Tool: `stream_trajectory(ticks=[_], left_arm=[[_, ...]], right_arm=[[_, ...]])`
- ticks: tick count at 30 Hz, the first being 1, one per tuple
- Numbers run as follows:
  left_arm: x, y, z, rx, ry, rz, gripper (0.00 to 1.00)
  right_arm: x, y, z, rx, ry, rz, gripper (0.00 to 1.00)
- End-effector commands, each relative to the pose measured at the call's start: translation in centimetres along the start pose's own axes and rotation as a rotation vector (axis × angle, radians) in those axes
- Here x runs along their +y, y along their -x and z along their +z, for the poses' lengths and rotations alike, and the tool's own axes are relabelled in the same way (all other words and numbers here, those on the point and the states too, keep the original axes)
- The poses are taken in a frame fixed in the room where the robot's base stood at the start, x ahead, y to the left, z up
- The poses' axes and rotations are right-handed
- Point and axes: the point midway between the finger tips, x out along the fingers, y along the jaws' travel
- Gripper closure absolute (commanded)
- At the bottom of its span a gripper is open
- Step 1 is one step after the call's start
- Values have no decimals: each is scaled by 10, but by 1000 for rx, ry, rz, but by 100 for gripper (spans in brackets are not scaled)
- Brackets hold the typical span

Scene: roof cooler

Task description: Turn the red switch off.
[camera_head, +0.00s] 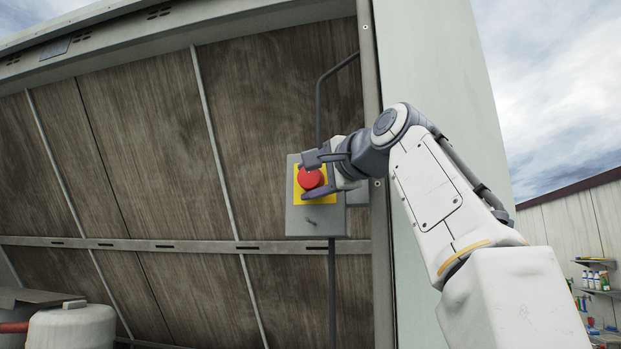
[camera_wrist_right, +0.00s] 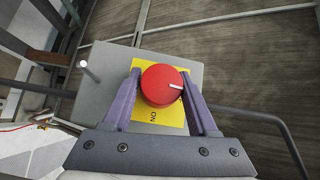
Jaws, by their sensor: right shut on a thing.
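The red switch (camera_head: 310,177) is a round knob on a yellow plate (camera_head: 302,197) on a grey box (camera_head: 300,222). My right gripper (camera_head: 316,173) is at the knob, with its fingers on either side of it. In the right wrist view the red switch (camera_wrist_right: 161,86) sits between the two purple fingers, which are shut on it. A white mark on the knob's face points to the right in that view. My left gripper is not in view.
The box is fixed to a wood-panelled wall (camera_head: 260,90) beside a metal post (camera_head: 372,130). A dark conduit (camera_head: 319,100) runs up from the box. A small peg (camera_wrist_right: 88,70) sticks out of the box. Shelves with bottles (camera_head: 596,279) stand far right.

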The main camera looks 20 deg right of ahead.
Motion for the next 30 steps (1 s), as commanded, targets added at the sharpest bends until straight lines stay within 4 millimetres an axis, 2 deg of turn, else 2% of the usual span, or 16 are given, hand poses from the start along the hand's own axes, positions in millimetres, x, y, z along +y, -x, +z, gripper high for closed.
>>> stream_trajectory(ticks=[1, 17, 18, 19, 20, 30], left_arm=[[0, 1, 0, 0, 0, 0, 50], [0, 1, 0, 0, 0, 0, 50], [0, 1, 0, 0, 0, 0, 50], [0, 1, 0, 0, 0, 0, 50], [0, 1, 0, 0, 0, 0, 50], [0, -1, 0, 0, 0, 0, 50]], right_arm=[[-5, 1, -1, 5, 9, -10, 97], [-4, 2, -1, 6, 18, 2, 97], [-4, 2, -1, 6, 18, 2, 30], [-4, 2, -1, 6, 18, 3, 18], [-3, 2, -1, 6, 18, 3, 12], [-1, 3, -1, 5, 15, 9, 12]])
